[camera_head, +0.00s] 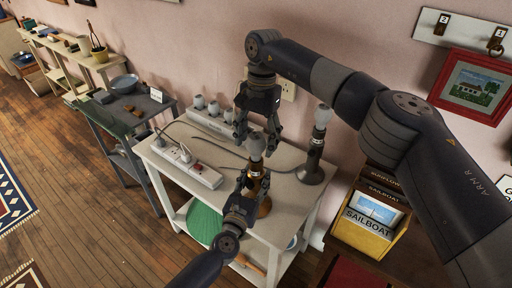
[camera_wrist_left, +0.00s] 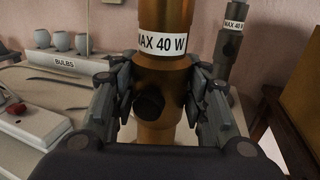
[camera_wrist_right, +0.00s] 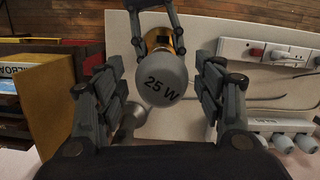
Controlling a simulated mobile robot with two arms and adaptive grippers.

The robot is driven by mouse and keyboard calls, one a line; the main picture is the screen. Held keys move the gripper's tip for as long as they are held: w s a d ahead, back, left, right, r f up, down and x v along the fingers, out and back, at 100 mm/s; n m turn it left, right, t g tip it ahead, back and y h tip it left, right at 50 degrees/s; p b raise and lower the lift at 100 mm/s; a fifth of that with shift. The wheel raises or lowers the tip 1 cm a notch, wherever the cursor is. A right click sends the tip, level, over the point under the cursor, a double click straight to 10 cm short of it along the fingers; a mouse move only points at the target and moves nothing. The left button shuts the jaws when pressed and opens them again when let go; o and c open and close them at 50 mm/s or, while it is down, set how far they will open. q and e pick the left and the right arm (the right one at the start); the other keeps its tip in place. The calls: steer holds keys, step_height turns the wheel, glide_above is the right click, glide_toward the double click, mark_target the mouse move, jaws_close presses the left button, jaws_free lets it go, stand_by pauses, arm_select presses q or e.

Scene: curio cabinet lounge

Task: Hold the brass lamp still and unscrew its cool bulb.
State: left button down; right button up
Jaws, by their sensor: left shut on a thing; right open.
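The brass lamp (camera_head: 265,207) stands upright on the white table, its bulb (camera_head: 256,147) on top. In the left wrist view its brass stem (camera_wrist_left: 165,75) carries a "MAX 40 W" label and a dark knob. My left gripper (camera_head: 254,180) is shut around the stem; its fingers also show in the left wrist view (camera_wrist_left: 163,95). My right gripper (camera_head: 256,143) points down over the bulb, open. In the right wrist view the bulb (camera_wrist_right: 164,80), marked "25 W", lies between the spread fingers (camera_wrist_right: 164,85), with gaps on both sides.
A darker lamp (camera_head: 311,171) with a bulb stands to the right, also labelled. A holder labelled "BULBS" (camera_wrist_left: 65,64) with several bulbs is at the table's back left. A power strip (camera_head: 204,176) with plugs and cables lies in front.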

steer(key=m, duration=0.5)
steer(key=shift+t+y, duration=0.3)
steer(key=m, duration=0.6)
steer(key=shift+m+t, duration=0.3)
steer(key=shift+t, duration=0.1)
steer(key=m+t, duration=0.1)
steer(key=m, duration=0.9)
steer(key=shift+m+t, duration=0.3)
steer(key=m, duration=0.4)
steer(key=shift+a+m+h, duration=0.1)
steer(key=shift+m+h, duration=0.3)
steer(key=m, duration=0.5)
steer(key=shift+h, duration=0.4)
steer(key=m, duration=0.5)
steer(key=shift+h, duration=0.4)
steer(key=m, duration=0.5)
steer(key=shift+h, duration=0.3)
